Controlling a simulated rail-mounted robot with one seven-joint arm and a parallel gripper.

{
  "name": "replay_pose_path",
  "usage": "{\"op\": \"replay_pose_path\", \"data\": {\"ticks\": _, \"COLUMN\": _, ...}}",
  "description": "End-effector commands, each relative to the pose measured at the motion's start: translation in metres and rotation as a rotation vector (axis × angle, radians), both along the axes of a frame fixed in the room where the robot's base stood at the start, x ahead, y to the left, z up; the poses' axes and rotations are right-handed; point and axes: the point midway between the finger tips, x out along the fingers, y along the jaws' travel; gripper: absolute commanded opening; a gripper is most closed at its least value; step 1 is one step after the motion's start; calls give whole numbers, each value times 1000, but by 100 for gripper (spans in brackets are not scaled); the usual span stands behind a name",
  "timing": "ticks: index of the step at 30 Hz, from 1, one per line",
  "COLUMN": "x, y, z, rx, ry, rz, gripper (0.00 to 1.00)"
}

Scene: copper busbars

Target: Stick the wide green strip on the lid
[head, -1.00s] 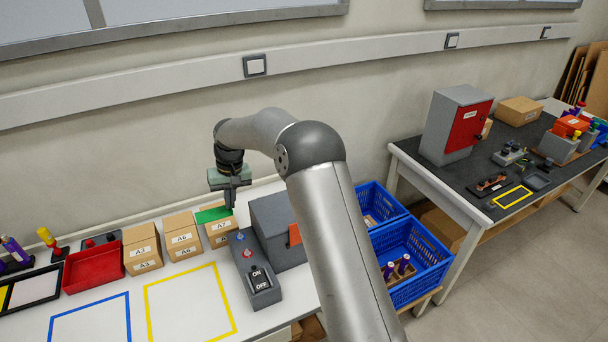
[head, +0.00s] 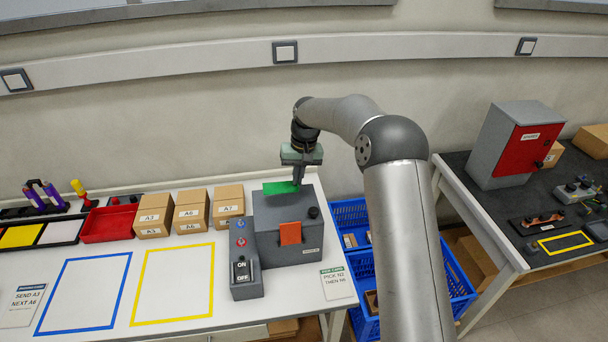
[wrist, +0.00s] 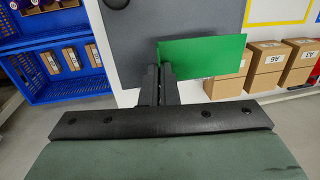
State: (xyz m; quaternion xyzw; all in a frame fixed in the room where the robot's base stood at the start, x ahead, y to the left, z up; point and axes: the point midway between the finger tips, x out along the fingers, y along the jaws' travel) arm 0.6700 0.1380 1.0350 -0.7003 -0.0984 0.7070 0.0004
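My gripper (head: 298,183) points down over the back of the grey box (head: 270,228) on the white table. Its two dark fingers (wrist: 161,77) are shut on one end of the wide green strip (wrist: 205,57). The strip is a flat, plain rectangle that sticks out to one side of the fingers. In the head view the strip (head: 280,188) shows over the rear of the grey box's top, which I take for the lid (head: 272,203). I cannot tell whether strip and top touch. The top also shows in the wrist view (wrist: 130,30).
The grey box has an orange flap (head: 290,232) and a black knob (head: 313,212). An ON/OFF switch box (head: 243,262) stands left of it. Cardboard boxes (head: 190,212) and a red tray (head: 106,224) stand further left. Blue crates (head: 350,213) are to the right, below table height.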

Motion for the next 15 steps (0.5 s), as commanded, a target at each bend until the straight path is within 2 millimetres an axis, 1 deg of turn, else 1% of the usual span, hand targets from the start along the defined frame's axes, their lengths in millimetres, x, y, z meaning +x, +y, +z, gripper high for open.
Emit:
{"op": "replay_pose_path", "data": {"ticks": 1, "x": 0, "y": 0, "z": -6, "rx": 0, "ry": 1, "rz": -1, "gripper": 0}}
{"op": "replay_pose_path", "data": {"ticks": 15, "x": 0, "y": -1, "z": -50, "rx": 0, "ry": 1, "rz": -1, "gripper": 0}}
